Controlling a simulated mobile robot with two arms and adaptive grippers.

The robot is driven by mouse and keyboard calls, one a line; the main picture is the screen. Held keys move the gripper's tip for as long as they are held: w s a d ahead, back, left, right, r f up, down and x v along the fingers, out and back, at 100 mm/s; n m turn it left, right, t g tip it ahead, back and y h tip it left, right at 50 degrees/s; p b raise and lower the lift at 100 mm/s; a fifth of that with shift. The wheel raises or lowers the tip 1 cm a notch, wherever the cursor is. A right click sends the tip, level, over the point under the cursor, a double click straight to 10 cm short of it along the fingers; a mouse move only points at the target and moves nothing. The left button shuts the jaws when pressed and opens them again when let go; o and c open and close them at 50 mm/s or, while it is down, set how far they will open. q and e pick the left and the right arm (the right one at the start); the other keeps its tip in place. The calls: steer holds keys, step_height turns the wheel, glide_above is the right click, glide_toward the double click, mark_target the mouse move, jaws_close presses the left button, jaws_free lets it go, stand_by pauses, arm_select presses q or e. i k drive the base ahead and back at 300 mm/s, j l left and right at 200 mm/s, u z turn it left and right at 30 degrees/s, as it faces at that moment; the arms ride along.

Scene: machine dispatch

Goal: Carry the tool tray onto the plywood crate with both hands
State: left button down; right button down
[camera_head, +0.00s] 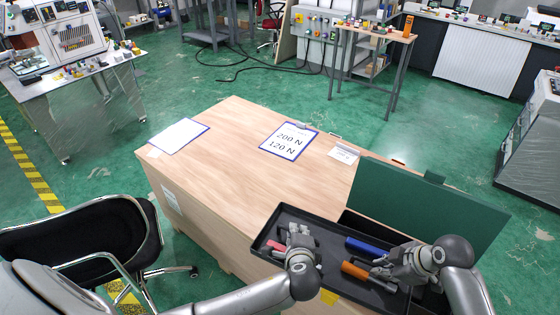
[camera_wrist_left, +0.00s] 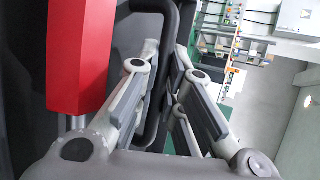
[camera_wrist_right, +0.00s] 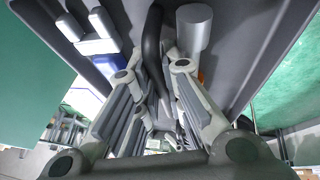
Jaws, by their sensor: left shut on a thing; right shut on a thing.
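The dark tool tray (camera_head: 328,238) is at the lower right in the head view, at the near right end of the plywood crate (camera_head: 225,165). In it lie a red-handled tool (camera_head: 277,246), a blue-handled tool (camera_head: 366,246) and an orange-handled tool (camera_head: 354,270). My left gripper (camera_head: 298,240) is shut on a dark handle bar (camera_wrist_left: 160,75) at the tray's left part; a red handle (camera_wrist_left: 80,55) shows beside it. My right gripper (camera_head: 397,268) is shut on another dark bar (camera_wrist_right: 152,45) at the tray's right part. Whether the tray touches anything beneath is hidden.
An open green lid (camera_head: 425,210) stands beside the tray, with a dark box partly visible beneath. A clipboard (camera_head: 289,141), a blue-edged sheet (camera_head: 179,136) and a small label (camera_head: 343,154) lie on the crate top, otherwise mostly clear. A black chair (camera_head: 85,240) stands left.

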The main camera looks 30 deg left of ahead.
mark_target(282, 198)
steer(key=i+j, duration=0.15)
steer(key=j, duration=0.2)
steer(key=i+j, duration=0.15)
steer(key=j, duration=0.15)
steer(key=i+j, duration=0.15)
steer(key=j, duration=0.2)
steer(key=i+j+z, duration=0.1)
steer(key=j, duration=0.2)
steer(key=i+j+z, duration=0.1)
steer(key=i+j, duration=0.15)
steer(key=j, duration=0.3)
steer(key=i+j+z, duration=0.15)
steer(key=j, duration=0.15)
